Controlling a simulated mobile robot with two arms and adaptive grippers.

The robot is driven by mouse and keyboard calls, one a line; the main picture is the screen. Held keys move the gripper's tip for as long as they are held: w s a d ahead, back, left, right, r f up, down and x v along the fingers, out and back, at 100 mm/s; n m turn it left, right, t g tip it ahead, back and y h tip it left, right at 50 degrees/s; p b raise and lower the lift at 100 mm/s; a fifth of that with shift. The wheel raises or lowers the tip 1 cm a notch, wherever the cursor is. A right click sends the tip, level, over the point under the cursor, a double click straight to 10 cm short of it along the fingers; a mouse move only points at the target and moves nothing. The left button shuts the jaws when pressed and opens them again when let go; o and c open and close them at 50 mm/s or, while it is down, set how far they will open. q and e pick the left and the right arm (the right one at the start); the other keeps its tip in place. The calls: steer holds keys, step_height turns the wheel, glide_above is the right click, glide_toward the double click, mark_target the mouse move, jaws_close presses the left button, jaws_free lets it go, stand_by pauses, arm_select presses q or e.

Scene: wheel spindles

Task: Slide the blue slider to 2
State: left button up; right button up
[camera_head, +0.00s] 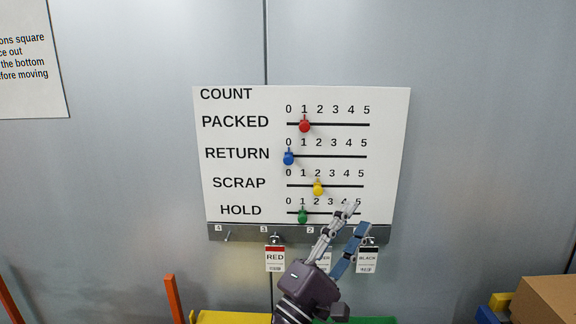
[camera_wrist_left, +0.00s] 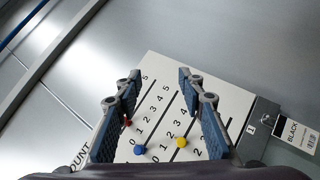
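The blue slider (camera_head: 288,158) is a round knob at 0, the left end of the RETURN line on the white count board (camera_head: 240,110). It also shows in the left wrist view (camera_wrist_left: 139,150), low between my fingers. My left gripper (camera_head: 356,218) is open and empty. In the head view its fingers cover the right part of the HOLD row, below and right of the blue slider and apart from it. In the left wrist view the two fingers (camera_wrist_left: 158,77) stand wide apart over the board. My right gripper is not in view.
The red slider (camera_head: 304,126) is at 1, the yellow slider (camera_head: 318,188) at 2, the green slider (camera_head: 302,216) at 1. A metal hook rail (camera_head: 258,232) with hanging tags, including RED (camera_head: 275,259) and BLACK (camera_head: 368,260), runs below the board. A cardboard box (camera_head: 545,300) stands lower right.

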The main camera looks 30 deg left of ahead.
arm_select(q)
steer(key=w+a+r+n+y, duration=0.3)
steer(key=a+n+y, duration=0.8)
steer(key=n, duration=0.3)
steer(key=n+g+y, duration=0.5)
steer(key=n, duration=0.4)
glide_toward(289, 162)
steer(key=p+x, duration=0.2)
steer(key=x, duration=0.6)
steer(key=shift+w+a+r, duration=0.1)
steer(key=shift+a+r, duration=0.05)
steer(key=shift+a, duration=0.05)
steer(key=shift+t, duration=0.3)
steer(key=shift+c, duration=0.6)
jaws_close()
steer(key=shift+d, duration=0.1)
